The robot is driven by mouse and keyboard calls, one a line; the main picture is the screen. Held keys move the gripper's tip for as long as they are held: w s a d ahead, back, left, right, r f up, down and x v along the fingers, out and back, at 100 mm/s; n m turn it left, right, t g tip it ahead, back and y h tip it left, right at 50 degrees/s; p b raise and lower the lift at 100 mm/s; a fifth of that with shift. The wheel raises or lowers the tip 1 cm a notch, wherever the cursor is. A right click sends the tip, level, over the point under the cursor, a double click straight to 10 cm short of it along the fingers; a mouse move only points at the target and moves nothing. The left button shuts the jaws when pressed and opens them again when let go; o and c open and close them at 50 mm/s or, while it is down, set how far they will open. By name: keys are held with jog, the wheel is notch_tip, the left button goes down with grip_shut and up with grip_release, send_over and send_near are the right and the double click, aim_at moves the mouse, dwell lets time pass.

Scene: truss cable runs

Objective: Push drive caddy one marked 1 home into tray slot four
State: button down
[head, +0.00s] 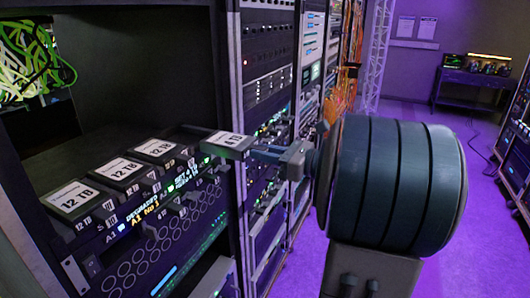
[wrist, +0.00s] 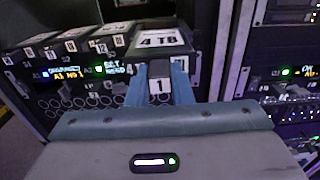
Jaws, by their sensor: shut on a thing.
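The drive caddy (head: 228,141) is dark with a white 4 TB label. In the wrist view the caddy (wrist: 160,40) has a small tag marked 1 on its front handle. My gripper (head: 258,152) is shut on that handle, with one blue finger on each side in the wrist view (wrist: 160,78). The caddy lies label up at the right end of the tray (head: 150,248), in line with the rightmost slot. It sticks out farther forward than its neighbours. Its rear is hidden, so I cannot tell how deep it sits.
Several 12 TB caddies (head: 75,197) fill the tray left of mine. A lit display strip (head: 150,212) runs below them. The rack upright (head: 232,80) stands close on the right. A dark piece (head: 91,266) with a small mark is at lower left. The purple floor (head: 420,150) is open behind my arm.

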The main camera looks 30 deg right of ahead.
aim_at(217, 142)
jog(key=shift+w+a, duration=0.15)
jog(key=shift+w, duration=0.1)
jog(key=shift+x, duration=1.15)
jog(key=shift+w+a, duration=0.2)
dwell(0.4)
jog(key=shift+x, duration=1.3)
jog(key=shift+w+a, duration=0.1)
jog(key=shift+x, duration=2.85)
jog(key=shift+w+a, duration=0.15)
jog(key=shift+w, duration=0.1)
jog(key=shift+w+a, duration=0.25)
jog(key=shift+w, duration=0.05)
